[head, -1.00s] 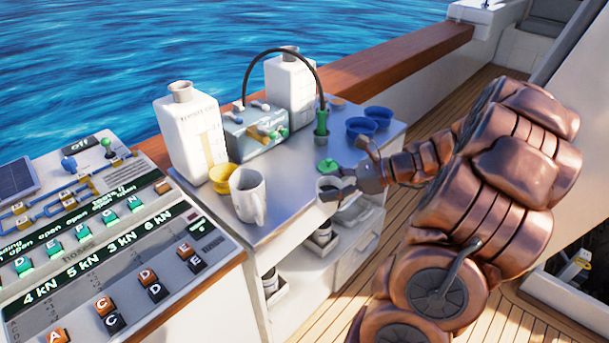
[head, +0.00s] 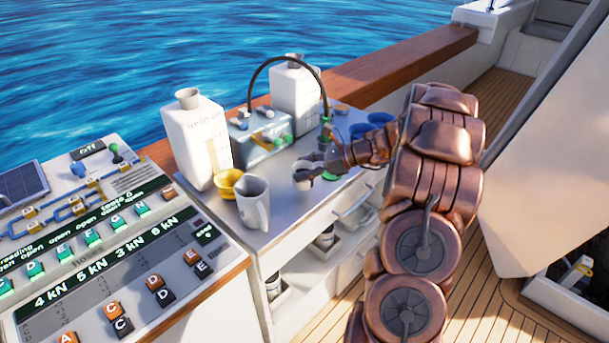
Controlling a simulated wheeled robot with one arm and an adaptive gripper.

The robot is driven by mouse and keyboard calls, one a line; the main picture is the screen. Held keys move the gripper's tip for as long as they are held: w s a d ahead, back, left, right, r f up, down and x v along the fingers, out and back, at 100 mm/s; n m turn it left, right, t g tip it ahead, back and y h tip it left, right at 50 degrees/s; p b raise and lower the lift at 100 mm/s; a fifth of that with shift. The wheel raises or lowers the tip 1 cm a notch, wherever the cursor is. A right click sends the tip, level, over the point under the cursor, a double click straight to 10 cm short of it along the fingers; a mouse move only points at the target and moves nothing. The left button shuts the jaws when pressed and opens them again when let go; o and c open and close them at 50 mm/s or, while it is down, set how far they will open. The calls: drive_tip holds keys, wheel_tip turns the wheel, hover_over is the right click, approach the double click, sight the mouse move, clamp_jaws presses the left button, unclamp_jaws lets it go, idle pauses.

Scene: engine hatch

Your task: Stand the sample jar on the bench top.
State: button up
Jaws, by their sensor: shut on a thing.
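My gripper (head: 308,167) is shut on a small whitish jar (head: 303,182), which I take as the sample jar. It is over the right middle of the grey bench top (head: 285,207), near the front edge. The jar looks about upright, partly covered by the fingers. I cannot tell whether its base touches the bench or hangs just above it.
A grey mug (head: 254,203) and yellow cup (head: 229,183) stand left of the jar. Two white jugs, one at the left (head: 196,140), and a teal box (head: 262,138) with a black hose stand behind. A green piece (head: 330,175) and blue bowls (head: 368,130) are at right.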

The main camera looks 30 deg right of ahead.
drive_tip(key=shift+f, duration=1.4)
drive_tip(key=shift+s+f, duration=0.1)
drive_tip(key=shift+f, duration=0.05)
drive_tip(key=o, duration=1.4)
